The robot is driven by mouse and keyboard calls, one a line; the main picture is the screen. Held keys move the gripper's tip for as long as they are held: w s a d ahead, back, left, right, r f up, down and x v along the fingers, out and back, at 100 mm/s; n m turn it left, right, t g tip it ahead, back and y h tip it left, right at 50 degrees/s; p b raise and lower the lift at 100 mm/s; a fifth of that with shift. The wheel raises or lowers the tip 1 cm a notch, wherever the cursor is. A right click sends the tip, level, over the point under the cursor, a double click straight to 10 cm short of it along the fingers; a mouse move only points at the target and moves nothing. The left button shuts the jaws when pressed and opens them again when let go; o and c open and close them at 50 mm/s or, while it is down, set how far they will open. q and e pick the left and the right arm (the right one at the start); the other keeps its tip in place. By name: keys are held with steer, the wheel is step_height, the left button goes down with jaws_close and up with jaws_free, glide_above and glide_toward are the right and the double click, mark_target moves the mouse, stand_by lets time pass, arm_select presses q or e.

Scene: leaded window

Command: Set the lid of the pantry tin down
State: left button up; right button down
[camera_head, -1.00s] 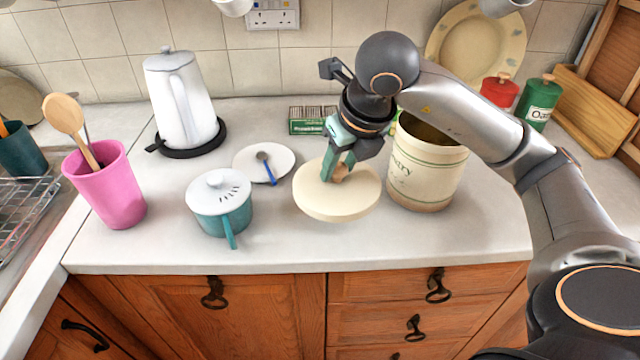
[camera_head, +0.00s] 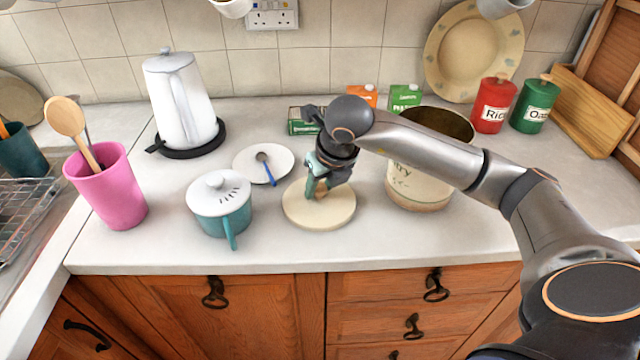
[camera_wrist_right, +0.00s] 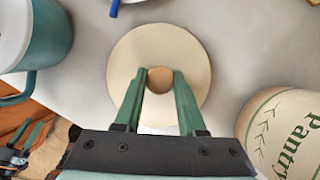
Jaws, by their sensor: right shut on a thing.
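The pantry tin's lid (camera_head: 318,214) is a round cream disc with a wooden knob. It lies flat at the worktop, left of the tin; whether it fully touches the surface is hard to tell. My right gripper (camera_head: 317,191) is above it, shut on the knob. The right wrist view shows the knob (camera_wrist_right: 160,79) between the two green fingers (camera_wrist_right: 160,80), with the lid (camera_wrist_right: 190,60) around it. The pantry tin (camera_head: 420,189) stands upright with its top open, partly hidden by my right arm.
A teal lidded pot (camera_head: 220,210) stands left of the lid, and a white saucer (camera_head: 250,168) with a blue-handled spoon lies behind. A green box (camera_head: 303,122) is behind the gripper. The worktop's front edge (camera_head: 290,268) is close in front of the lid.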

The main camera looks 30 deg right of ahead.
steer(key=shift+f, duration=0.1)
steer(key=shift+f, duration=0.15)
steer(key=c, duration=0.5)
jaws_free()
steer(key=shift+s+r, duration=0.1)
steer(key=shift+r, duration=0.55)
steer(key=v, duration=1.1)
steer(key=shift+r, duration=0.1)
